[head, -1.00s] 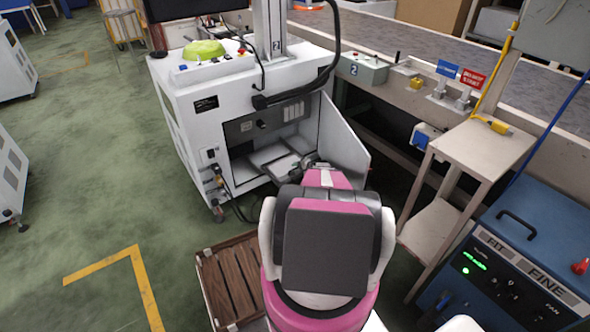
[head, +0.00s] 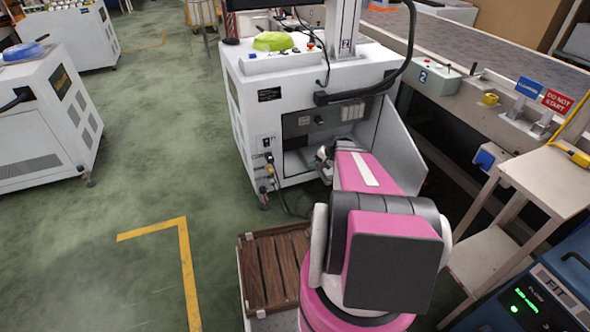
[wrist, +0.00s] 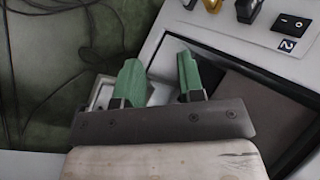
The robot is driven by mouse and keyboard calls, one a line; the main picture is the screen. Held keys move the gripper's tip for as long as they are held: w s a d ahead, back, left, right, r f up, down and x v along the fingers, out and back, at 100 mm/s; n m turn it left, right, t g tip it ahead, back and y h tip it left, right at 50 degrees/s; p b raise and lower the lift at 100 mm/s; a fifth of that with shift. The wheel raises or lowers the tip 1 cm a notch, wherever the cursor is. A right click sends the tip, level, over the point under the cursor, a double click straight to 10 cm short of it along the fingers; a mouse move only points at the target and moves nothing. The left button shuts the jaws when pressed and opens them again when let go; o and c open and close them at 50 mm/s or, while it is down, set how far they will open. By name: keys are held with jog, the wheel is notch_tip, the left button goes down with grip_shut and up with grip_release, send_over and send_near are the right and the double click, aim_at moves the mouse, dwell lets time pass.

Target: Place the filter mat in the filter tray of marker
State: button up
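My gripper (wrist: 160,80) has two green fingers, clearly apart. No object shows between them in the wrist view. In the head view my gripper (head: 325,155) is small, at the open front of the white machine (head: 300,70), partly hidden by my arm. The wrist view shows a marker 2 (wrist: 287,45) on a white panel by a black switch. A pale tray-like part (wrist: 103,92) lies behind the fingers, mostly covered. A dark grey flat surface (wrist: 258,110) lies right of them. I cannot tell whether it is the filter mat. No filter mat is clearly recognizable.
The machine's open door (head: 402,150) stands right of my arm. A beige side table (head: 550,180) and a blue unit (head: 550,295) are at the right. A brown slatted pallet (head: 272,268) is beside my base. Green floor is free at left. Cables lie on the floor.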

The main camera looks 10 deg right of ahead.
jog(key=s+a+r+n+g+h, duration=0.3)
jog(key=s+a+r+n+h, duration=0.3)
jog(key=s+a+r, duration=0.9)
jog(key=s+r+h, duration=0.1)
jog(key=s, duration=0.1)
jog(key=shift+s+a+r+g, duration=0.2)
jog(key=shift+s+g, duration=0.1)
jog(key=shift+s, duration=0.05)
